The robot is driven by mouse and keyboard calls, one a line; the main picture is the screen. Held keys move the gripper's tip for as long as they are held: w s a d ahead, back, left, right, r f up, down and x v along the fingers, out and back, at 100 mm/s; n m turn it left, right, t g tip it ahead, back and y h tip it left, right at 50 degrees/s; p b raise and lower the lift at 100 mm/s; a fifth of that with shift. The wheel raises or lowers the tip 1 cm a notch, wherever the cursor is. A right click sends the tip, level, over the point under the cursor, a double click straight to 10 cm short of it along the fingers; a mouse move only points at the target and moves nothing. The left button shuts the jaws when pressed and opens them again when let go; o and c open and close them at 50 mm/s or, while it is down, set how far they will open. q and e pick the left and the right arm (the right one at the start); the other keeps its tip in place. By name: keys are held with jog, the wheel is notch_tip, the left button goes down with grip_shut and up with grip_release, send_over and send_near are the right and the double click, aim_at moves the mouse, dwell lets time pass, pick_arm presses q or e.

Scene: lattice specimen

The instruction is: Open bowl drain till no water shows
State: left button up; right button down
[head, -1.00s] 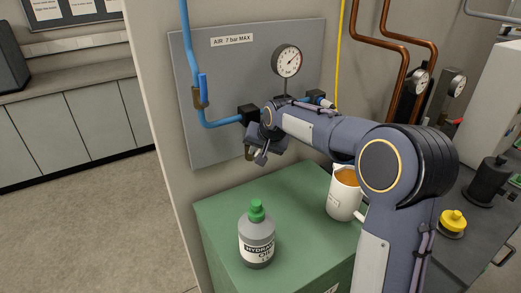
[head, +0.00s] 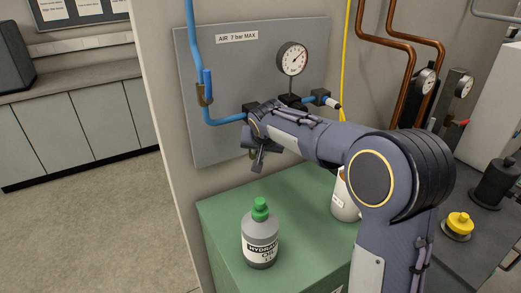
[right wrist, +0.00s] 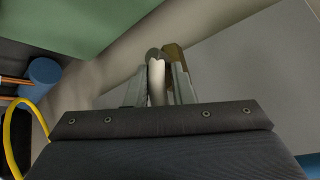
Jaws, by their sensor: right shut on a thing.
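My right gripper (head: 257,163) is at the lower part of the air unit on the grey panel, under the pressure gauge (head: 292,58). My wrist hides most of the bowl, and I cannot see any water level. A small brass-coloured part (head: 251,154) shows beside the fingers. In the right wrist view, the gripper (right wrist: 160,75) is shut on a small pale part, which I take for the bowl drain (right wrist: 157,82). A brownish rounded part (right wrist: 176,60) shows just behind it. My left gripper is not in view.
A green cabinet (head: 222,214) stands below, with a grey oil bottle (head: 260,245) with a green cap and a white jug (head: 342,205) partly behind my arm. A blue-handled valve (head: 207,85) is on the pipe at left. A yellow hose (head: 345,60) hangs right of the panel.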

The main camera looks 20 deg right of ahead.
jog(key=c, duration=1.3)
grip_release()
jog(key=shift+s+d+f, duration=0.1)
jog(key=shift+s+f, duration=0.05)
jog(key=shift+f, duration=0.1)
jog(key=shift+c, duration=0.2)
jog(key=shift+r, duration=0.1)
jog(key=shift+r, duration=0.25)
jog(key=b+v, duration=0.1)
jog(key=v, duration=0.6)
jog(key=shift+s, duration=0.15)
jog(key=shift+r, duration=0.1)
